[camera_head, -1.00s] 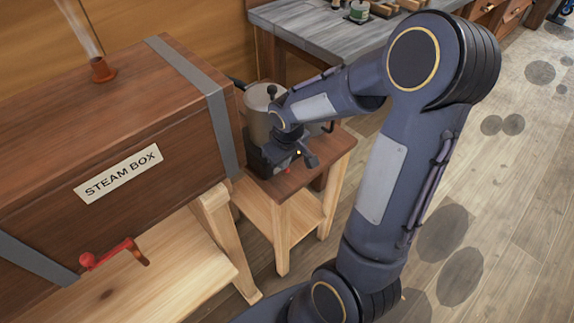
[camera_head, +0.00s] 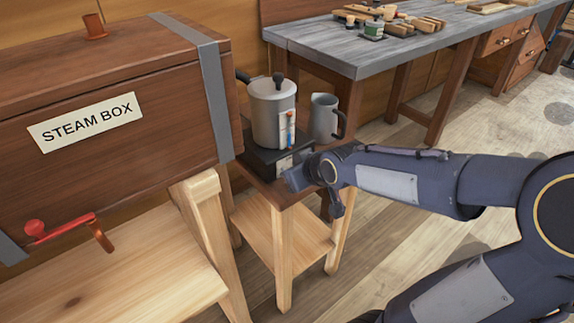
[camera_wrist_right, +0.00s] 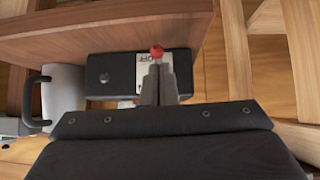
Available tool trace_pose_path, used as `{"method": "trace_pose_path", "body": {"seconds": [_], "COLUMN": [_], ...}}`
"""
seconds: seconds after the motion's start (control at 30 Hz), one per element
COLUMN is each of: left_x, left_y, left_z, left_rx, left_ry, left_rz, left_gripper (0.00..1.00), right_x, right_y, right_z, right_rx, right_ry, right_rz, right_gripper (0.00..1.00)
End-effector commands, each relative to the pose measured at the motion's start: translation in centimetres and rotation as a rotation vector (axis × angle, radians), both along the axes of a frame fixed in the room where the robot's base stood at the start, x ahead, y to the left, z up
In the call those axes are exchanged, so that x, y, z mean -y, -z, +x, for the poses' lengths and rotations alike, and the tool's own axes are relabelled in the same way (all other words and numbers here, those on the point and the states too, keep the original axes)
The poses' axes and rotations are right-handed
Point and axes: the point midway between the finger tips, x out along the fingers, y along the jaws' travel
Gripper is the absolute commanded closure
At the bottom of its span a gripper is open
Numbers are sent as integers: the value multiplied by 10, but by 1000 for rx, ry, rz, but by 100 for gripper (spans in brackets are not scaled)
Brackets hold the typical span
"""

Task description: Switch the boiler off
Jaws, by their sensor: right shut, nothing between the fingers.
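The boiler is a grey metal pot (camera_head: 272,110) with a dark side handle and a small gauge, on a black base (camera_head: 258,158) on a small wooden stand. My right gripper (camera_head: 292,180) is at the front right of the base. In the right wrist view its fingers (camera_wrist_right: 158,82) are shut and empty. Their tips are at a small red knob (camera_wrist_right: 157,51) beside a white label (camera_wrist_right: 142,72) on the black base, and the fingers partly cover the label. Whether they touch the knob is unclear. My left gripper is not in view.
A grey jug (camera_head: 324,118) stands right of the boiler. The wooden steam box (camera_head: 150,110), with a red crank (camera_head: 62,230), is close on the left. A workbench (camera_head: 375,50) with tools and jars is behind. Open floor lies to the right.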

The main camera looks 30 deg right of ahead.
Motion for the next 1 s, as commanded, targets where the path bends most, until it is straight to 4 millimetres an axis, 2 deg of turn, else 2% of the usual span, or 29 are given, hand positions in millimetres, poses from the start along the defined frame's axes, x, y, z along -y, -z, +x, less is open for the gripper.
{"method": "trace_pose_path", "body": {"seconds": [0.5, 0.8, 1.0], "left_x": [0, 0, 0], "left_y": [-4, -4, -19], "left_z": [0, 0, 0], "left_rx": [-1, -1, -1], "left_ry": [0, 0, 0], "left_rz": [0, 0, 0], "left_gripper": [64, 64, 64], "right_x": [-1, -1, -1], "right_y": [-7, -7, -26], "right_z": [14, 14, 18], "right_rx": [-3, -3, -3], "right_ry": [1, 0, -1], "right_rz": [-1, 0, 0], "right_gripper": [100, 100, 100]}}
